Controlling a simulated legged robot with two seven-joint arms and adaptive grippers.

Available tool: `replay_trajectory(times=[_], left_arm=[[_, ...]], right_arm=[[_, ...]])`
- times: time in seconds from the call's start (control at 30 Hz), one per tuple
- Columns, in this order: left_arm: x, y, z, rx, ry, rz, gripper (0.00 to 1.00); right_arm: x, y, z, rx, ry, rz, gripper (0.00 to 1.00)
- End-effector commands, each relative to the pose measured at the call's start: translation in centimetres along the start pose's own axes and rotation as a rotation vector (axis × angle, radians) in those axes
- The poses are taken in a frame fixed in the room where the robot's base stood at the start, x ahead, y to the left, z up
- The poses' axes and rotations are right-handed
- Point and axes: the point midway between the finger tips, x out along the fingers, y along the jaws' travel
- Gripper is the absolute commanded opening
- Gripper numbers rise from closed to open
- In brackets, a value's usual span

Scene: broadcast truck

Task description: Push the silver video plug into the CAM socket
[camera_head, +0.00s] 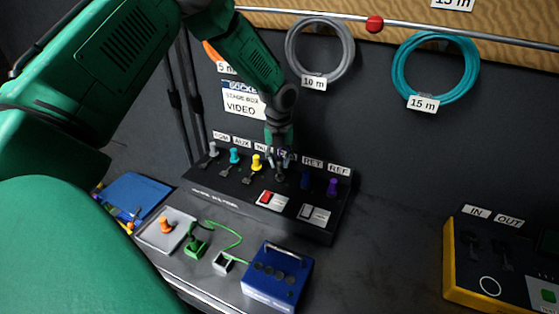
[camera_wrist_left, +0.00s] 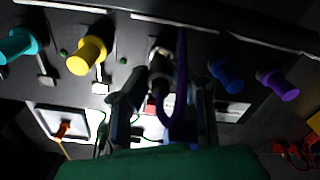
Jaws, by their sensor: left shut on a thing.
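The black socket panel (camera_head: 240,196) stands on the bench, with a row of labelled sockets along its top. My left gripper (camera_head: 281,160) is over the row between the yellow plug (camera_head: 256,163) and the blue plug (camera_head: 305,179). It is shut on what looks like the silver plug (camera_wrist_left: 158,62), partly hidden between the fingers. A purple cable (camera_wrist_left: 180,70) loops by the fingers (camera_wrist_left: 168,95) in the wrist view. The label at this position is mostly covered by the gripper, so I cannot read CAM. How deep the plug sits cannot be told. My right gripper is out of view.
A pale grey plug (camera_head: 213,149) and a teal plug (camera_head: 234,155) stand left of the yellow one; a purple plug (camera_head: 332,187) stands at the right. A blue box (camera_head: 277,276) and a grey tray (camera_head: 150,238) lie in front. A yellow-edged box (camera_head: 480,285) is at right.

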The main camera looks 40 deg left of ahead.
Motion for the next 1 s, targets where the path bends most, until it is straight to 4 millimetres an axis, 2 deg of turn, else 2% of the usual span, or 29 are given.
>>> replay_trajectory(times=[1.0], left_arm=[[0.03, 0.02, -0.04, -0.001, 0.001, -0.001, 0.0]], right_arm=[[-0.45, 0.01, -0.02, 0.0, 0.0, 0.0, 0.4]])
